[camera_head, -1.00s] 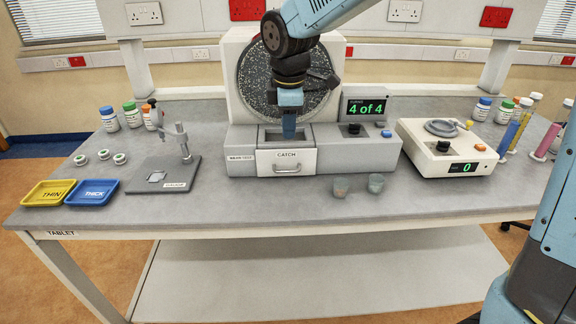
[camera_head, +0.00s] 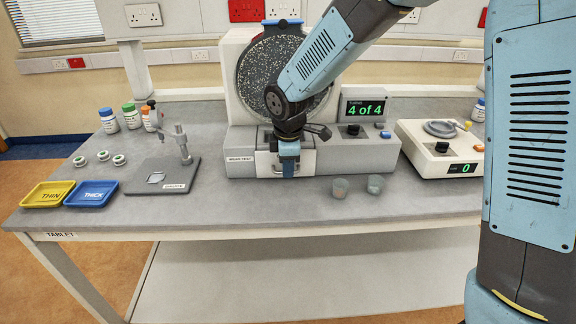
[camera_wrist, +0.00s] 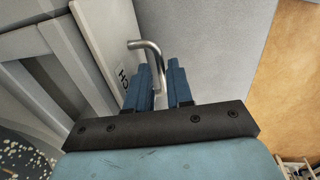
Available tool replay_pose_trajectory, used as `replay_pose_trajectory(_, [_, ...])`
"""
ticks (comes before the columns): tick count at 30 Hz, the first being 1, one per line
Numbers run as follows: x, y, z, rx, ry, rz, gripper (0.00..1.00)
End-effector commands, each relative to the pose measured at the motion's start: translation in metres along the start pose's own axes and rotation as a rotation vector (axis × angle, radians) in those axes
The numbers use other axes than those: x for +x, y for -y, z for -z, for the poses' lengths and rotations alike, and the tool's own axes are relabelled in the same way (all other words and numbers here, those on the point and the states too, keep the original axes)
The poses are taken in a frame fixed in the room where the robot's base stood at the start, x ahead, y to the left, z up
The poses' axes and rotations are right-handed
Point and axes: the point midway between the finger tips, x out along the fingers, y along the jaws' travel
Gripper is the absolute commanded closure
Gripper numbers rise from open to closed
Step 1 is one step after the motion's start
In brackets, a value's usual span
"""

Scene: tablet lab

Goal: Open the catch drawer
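The catch drawer (camera_head: 306,163) is a light front panel low on the grey wear test machine (camera_head: 240,158). Its front stands in line with the machine, and my gripper hides its middle. My gripper (camera_head: 289,174) points down just in front of the drawer. In the wrist view my gripper (camera_wrist: 162,82) has its two blue fingers parted by a narrow gap. The metal drawer handle (camera_wrist: 147,46) shows at the fingertips. Its bar runs down into the gap between the fingers. I cannot tell whether either finger touches it. Part of the CATCH label shows beside the left finger.
Two small cups (camera_head: 341,187) stand on the bench in front of the machine, right of my gripper. The white scale (camera_head: 440,148) is farther right. A gauge stand (camera_head: 165,176) and yellow (camera_head: 47,194) and blue (camera_head: 91,193) trays are to the left. The bench front is clear.

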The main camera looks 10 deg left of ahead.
Motion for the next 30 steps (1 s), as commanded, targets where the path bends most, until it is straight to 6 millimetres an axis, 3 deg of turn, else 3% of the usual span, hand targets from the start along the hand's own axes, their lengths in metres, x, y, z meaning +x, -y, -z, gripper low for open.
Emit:
replay_pose_trajectory(8, [0.0013, -0.0001, -0.0001, 0.001, 0.000, 0.000, 0.79])
replay_pose_trajectory(15, [0.0010, -0.0002, 0.0000, 0.001, 0.000, 0.000, 1.00])
replay_pose_trajectory(30, [0.0006, -0.0007, 0.0003, 0.001, -0.001, -0.002, 1.00])
